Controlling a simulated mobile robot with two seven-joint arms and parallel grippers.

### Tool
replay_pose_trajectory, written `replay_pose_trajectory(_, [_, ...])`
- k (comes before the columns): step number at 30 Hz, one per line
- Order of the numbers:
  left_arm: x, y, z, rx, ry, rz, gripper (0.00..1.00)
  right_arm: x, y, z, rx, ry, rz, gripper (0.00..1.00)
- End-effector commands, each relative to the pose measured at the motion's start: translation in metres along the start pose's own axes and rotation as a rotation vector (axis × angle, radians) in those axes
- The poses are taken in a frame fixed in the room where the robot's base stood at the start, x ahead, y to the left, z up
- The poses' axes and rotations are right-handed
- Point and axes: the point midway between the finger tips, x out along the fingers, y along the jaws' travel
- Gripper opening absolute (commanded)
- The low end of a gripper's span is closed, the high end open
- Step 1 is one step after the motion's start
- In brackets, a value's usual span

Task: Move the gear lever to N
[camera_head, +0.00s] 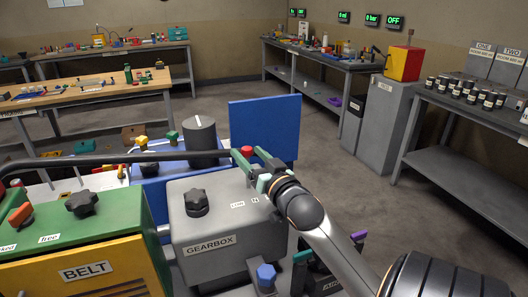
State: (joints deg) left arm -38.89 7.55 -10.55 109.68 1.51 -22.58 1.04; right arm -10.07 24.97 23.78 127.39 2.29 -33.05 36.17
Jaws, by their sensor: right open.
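The grey gearbox (210,228) stands in front of me with its name on the front and a black star knob (197,203) on top. Small white labels, one reading N (255,199), lie on its top at the right. A red knob (247,150), apparently the gear lever's, shows at the fingertips of my right gripper (250,158). The gripper is open, with its greenish fingers around or just in front of the knob; I cannot tell if they touch it. The lever's shaft and slot are hidden by the gripper. My left gripper is not in view.
A green and yellow BELT unit (90,270) stands at the left. A long dark bar (110,158) crosses behind it. A blue panel (265,128) and a dark cylinder (202,145) stand behind the gearbox. A blue knob (266,275) is low in front. Open floor lies to the right.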

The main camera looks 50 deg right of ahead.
Motion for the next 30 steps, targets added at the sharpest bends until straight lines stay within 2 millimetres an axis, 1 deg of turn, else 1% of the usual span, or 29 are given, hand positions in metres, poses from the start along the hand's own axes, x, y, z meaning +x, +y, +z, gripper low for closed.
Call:
replay_pose_trajectory(1, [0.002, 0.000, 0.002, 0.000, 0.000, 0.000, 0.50, -0.012, 0.000, 0.002, 0.001, -0.003, 0.000, 0.69])
replay_pose_trajectory(6, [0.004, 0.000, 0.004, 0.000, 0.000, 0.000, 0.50, -0.045, 0.000, 0.002, 0.000, -0.003, 0.001, 0.69])
replay_pose_trajectory(9, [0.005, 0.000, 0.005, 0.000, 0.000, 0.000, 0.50, -0.060, 0.000, 0.002, 0.000, -0.002, 0.001, 0.69])
replay_pose_trajectory(12, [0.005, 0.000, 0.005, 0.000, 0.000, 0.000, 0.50, -0.070, 0.000, 0.001, 0.000, -0.001, 0.001, 0.69])
replay_pose_trajectory(18, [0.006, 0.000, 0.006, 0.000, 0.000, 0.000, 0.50, -0.079, 0.000, 0.000, -0.001, 0.001, 0.000, 0.69])
replay_pose_trajectory(30, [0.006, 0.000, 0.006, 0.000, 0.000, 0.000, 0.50, -0.079, 0.000, 0.000, 0.000, 0.001, 0.000, 0.69])
